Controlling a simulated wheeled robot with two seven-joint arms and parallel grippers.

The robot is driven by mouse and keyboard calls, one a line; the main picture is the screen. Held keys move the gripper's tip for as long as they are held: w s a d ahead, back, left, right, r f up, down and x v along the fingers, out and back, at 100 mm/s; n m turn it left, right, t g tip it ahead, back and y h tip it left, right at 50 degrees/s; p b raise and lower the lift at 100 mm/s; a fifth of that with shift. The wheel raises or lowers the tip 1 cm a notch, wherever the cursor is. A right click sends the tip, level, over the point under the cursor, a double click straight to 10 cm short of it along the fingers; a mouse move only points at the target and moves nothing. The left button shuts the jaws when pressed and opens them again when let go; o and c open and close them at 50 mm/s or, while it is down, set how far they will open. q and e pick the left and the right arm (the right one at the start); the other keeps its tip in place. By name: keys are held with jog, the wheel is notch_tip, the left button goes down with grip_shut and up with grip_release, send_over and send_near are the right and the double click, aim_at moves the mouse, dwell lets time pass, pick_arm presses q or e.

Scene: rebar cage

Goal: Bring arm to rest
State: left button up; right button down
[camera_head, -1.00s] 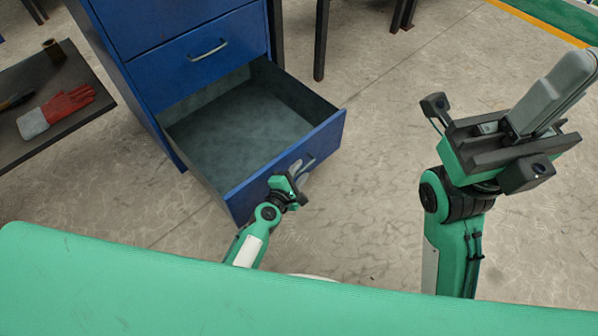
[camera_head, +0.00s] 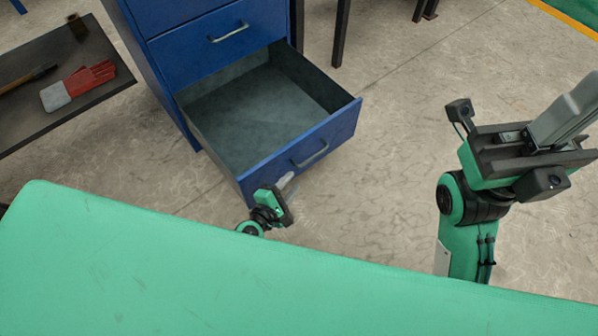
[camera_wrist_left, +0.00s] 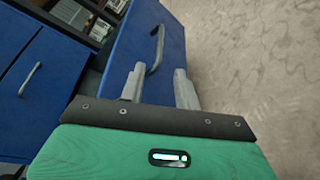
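My left gripper (camera_head: 286,181) is low in front of the open blue drawer (camera_head: 330,133), apart from its handle (camera_head: 311,154). In the left wrist view its two grey fingers (camera_wrist_left: 158,78) stand apart with nothing between them, and the drawer handle (camera_wrist_left: 157,48) lies beyond them. Most of the left arm is hidden behind my green body panel. My right gripper (camera_head: 568,108) is raised at the right, its grey fingers close together and pointing up. The fingertips are partly cut off by the frame edge.
The blue cabinet (camera_head: 170,75) stands behind the drawer, which looks empty. A dark table (camera_head: 55,112) at the left holds a red and grey glove (camera_head: 78,84) and a hammer (camera_head: 28,79). The floor (camera_head: 400,130) between drawer and right arm is clear.

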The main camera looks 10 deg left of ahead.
pick_arm(q)
jog(key=shift+v, duration=0.8)
